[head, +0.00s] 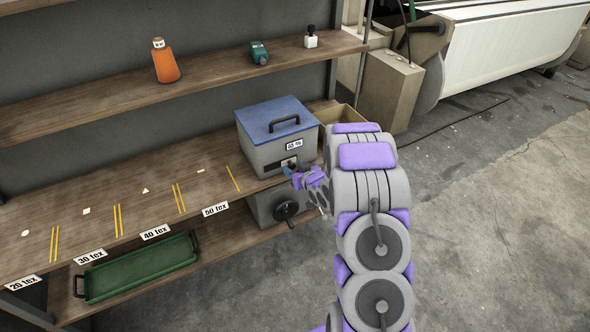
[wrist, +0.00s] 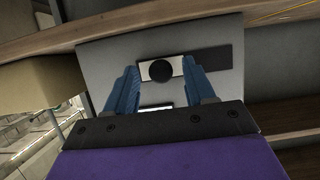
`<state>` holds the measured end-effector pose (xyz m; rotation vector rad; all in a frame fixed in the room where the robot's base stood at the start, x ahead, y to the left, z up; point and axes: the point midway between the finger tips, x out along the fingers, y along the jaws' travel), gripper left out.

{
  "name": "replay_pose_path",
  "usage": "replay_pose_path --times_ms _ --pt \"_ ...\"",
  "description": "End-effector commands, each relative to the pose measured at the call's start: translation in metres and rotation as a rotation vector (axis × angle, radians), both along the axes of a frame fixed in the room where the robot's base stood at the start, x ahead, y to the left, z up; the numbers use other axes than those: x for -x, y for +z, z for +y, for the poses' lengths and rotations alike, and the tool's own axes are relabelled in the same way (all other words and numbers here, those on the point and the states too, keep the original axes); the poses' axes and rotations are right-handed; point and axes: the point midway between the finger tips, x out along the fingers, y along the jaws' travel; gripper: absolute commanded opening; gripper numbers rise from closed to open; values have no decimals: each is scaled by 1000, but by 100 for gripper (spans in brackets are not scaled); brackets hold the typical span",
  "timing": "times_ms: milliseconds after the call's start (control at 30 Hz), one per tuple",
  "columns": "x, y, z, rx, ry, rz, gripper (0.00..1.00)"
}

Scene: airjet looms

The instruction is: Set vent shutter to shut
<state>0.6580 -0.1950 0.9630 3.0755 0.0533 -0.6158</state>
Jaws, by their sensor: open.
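The vent shutter is a light plate (wrist: 177,65) with a round black knob (wrist: 160,71), set in a dark slot (wrist: 215,60) on the front of a grey box. In the wrist view the plate covers the left part of the slot, and the right part is dark. The grey box (head: 258,155) has a blue lid and stands on the lower shelf in the head view. My gripper (head: 289,170) is at its front. In the wrist view my open gripper (wrist: 160,66) has its blue fingers on either side of the knob, with visible gaps. Contact is not seen.
Below the box is a grey unit with a black handwheel (head: 286,210). A green tray (head: 140,267) lies on the bottom shelf. An open cardboard box (head: 340,115) stands right of the lidded box. The floor (head: 490,230) at right is clear.

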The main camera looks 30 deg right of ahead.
Motion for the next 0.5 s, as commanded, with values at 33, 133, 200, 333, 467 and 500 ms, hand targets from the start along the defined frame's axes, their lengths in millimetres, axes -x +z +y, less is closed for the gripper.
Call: replay_pose_path --times_ms 33,133,200,333,467,500 --pt "-2 -1 0 0 0 -1 54" --pt "-4 -1 0 0 -1 -2 54" --pt "-4 -1 0 0 -1 -2 54" --pt "-4 -1 0 0 -1 -2 54" --pt "-4 -1 0 1 -1 -1 43" --pt "-4 -1 0 1 -1 -2 39"
